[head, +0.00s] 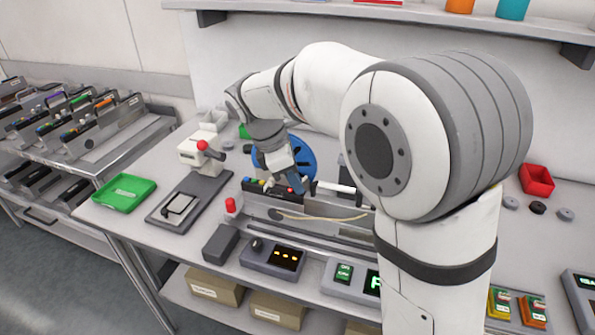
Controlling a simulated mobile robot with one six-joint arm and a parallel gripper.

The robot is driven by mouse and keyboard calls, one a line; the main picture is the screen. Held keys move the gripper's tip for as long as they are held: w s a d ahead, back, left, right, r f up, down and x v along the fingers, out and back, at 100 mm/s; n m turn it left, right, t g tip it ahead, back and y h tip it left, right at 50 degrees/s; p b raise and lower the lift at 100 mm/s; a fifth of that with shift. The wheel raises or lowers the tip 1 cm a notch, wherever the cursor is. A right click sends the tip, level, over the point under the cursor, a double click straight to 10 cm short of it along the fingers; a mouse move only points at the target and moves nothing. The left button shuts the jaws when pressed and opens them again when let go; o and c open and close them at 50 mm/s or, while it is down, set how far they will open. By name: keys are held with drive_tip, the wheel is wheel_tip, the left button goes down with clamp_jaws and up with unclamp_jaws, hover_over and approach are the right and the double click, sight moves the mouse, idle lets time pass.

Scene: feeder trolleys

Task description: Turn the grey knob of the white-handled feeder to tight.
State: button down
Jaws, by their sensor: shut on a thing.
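The white-handled feeder (325,201) lies on the workbench in the middle of the head view. Its white handle (338,188) sticks out to the right, and a row of small coloured knobs (262,183) shows at its left end. A blue reel (302,158) stands behind my gripper. My gripper (294,184) points down at the feeder, just right of the coloured knobs and left of the white handle. It is shut on a small part there, which I take to be the grey knob. The fingers hide that knob, so its turn position cannot be seen.
A green tray (124,193) and a grey device with a white head (200,150) are at the left. A control box with orange lights (273,258) is in front. A red bin (537,180) is at the right. A trolley with several feeders (75,128) stands at far left.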

drive_tip(key=m+g+p, duration=0.1)
drive_tip(key=m+p, duration=0.3)
drive_tip(key=shift+w+r+m+g, duration=0.2)
drive_tip(key=shift+m+g, duration=0.1)
drive_tip(key=shift+g, duration=0.1)
drive_tip(key=m+g+p, duration=0.1)
drive_tip(key=m, duration=0.1)
drive_tip(key=m+g+y+p, duration=0.1)
drive_tip(key=m+p, duration=0.1)
drive_tip(key=m, duration=0.1)
drive_tip(key=shift+w, duration=0.1)
drive_tip(key=m+y+p, duration=0.1)
drive_tip(key=m, duration=0.2)
drive_tip(key=m+g+p, duration=0.1)
drive_tip(key=m, duration=0.2)
drive_tip(key=shift+w+d+f+y, duration=0.1)
drive_tip(key=shift+d+f+y, duration=0.1)
drive_tip(key=shift+y, duration=0.2)
drive_tip(key=m+y, duration=0.2)
drive_tip(key=m, duration=0.3)
drive_tip(key=shift+d+p, duration=0.1)
drive_tip(key=shift+p, duration=0.3)
drive_tip(key=c, duration=1.3)
unclamp_jaws()
